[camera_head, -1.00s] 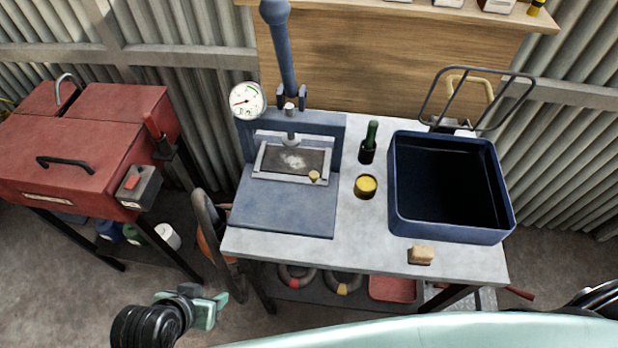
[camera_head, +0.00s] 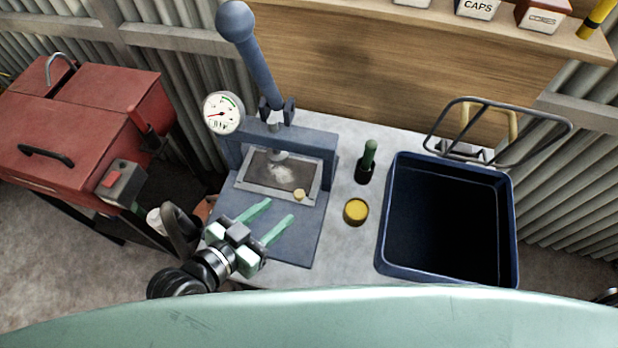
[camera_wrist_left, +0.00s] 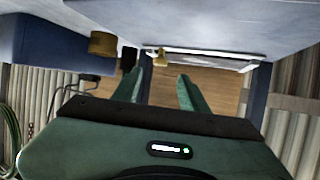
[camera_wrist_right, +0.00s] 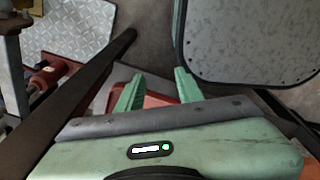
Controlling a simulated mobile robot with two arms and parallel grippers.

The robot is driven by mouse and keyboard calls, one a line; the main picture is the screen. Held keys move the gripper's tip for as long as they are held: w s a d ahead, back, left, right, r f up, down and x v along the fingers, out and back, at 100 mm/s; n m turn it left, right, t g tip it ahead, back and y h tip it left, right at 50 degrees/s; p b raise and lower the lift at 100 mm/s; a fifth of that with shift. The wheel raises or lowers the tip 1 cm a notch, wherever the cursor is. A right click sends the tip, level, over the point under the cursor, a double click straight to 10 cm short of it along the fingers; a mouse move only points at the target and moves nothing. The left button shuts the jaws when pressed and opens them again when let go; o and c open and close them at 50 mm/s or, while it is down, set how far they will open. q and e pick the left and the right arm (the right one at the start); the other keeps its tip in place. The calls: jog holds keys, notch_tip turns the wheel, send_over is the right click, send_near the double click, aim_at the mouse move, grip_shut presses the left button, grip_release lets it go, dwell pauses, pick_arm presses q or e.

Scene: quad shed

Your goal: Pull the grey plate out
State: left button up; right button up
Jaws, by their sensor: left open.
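The grey plate (camera_head: 265,190) lies in the blue press (camera_head: 325,150), a light frame around a dark middle with a whitish patch. A small brass knob (camera_head: 299,194) sits at its front edge. My left gripper (camera_head: 278,211) is open and empty over the blue press base, in front of the plate, its fingertips pointing toward the knob but apart from it. In the left wrist view the plate (camera_wrist_left: 215,55) appears edge-on, with the knob (camera_wrist_left: 160,57) just beyond the gap between the fingers. My right gripper (camera_wrist_right: 158,82) shows only in its wrist view, open and empty.
A yellow-topped round can (camera_head: 356,210) and a green-handled tool (camera_head: 368,160) stand right of the press. A deep blue bin (camera_head: 382,240) is farther right. The press lever (camera_head: 255,65) and gauge (camera_head: 223,113) rise behind. A red cabinet (camera_head: 75,120) stands left.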

aim_at(296, 196)
pick_arm(q)
jog(key=shift+w+d, duration=0.15)
jog(key=shift+w, duration=0.05)
jog(key=p+x, duration=0.1)
jog(key=x, duration=0.2)
jog(key=shift+x, duration=1.25)
jog(key=shift+w+d+f, duration=0.15)
jog(key=shift+f, duration=0.15)
grip_shut()
pick_arm(e)
jog(key=shift+s+a+r, duration=0.75)
jog(key=shift+s+a, duration=0.05)
jog(key=shift+s, duration=0.15)
pick_arm(q)
jog(key=shift+w, duration=0.1)
pick_arm(e)
jog(key=shift+s, duration=0.1)
jog(key=shift+a, duration=0.35)
